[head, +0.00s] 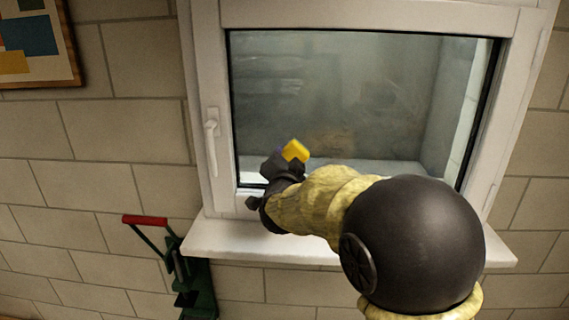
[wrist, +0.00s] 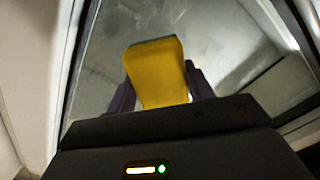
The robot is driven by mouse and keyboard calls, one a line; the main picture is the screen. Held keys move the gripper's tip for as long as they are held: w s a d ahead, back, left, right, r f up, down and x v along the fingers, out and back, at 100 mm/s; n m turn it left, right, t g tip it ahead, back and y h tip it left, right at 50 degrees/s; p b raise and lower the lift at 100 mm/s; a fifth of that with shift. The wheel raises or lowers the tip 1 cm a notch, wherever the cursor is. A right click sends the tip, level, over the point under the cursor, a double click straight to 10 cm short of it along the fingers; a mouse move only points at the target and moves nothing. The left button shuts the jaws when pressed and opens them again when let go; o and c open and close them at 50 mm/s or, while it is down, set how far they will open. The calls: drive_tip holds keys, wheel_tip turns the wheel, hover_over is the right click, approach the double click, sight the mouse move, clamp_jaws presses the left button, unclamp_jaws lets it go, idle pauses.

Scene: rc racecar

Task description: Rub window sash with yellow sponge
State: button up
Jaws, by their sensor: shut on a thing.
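The yellow sponge (head: 295,151) is in my gripper (head: 284,160), in front of the lower left part of the window glass. In the wrist view the sponge (wrist: 157,72) sits between the two dark fingers (wrist: 160,92), which are shut on it. The white window sash (head: 212,100) frames the glass (head: 340,95), with a handle (head: 211,140) on its left side. The sash also shows at the left in the wrist view (wrist: 72,70). I cannot tell whether the sponge touches the glass or the sash. My arm hides the lower middle of the sash.
A white sill (head: 235,242) juts out under the window, below my arm. A green tool with a red handle (head: 145,220) stands left of the sill. A framed picture (head: 35,45) hangs at upper left on the block wall (head: 110,150).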

sight(314, 156)
drive_tip(key=shift+d+f+b, duration=0.15)
drive_tip(key=shift+d+b, duration=0.6)
drive_tip(key=shift+d, duration=0.4)
drive_tip(key=shift+s+d, duration=0.15)
drive_tip(key=shift+d, duration=0.25)
drive_tip(key=shift+d+b, duration=1.15)
drive_tip(key=shift+b, duration=0.05)
drive_tip(key=shift+d, duration=0.4)
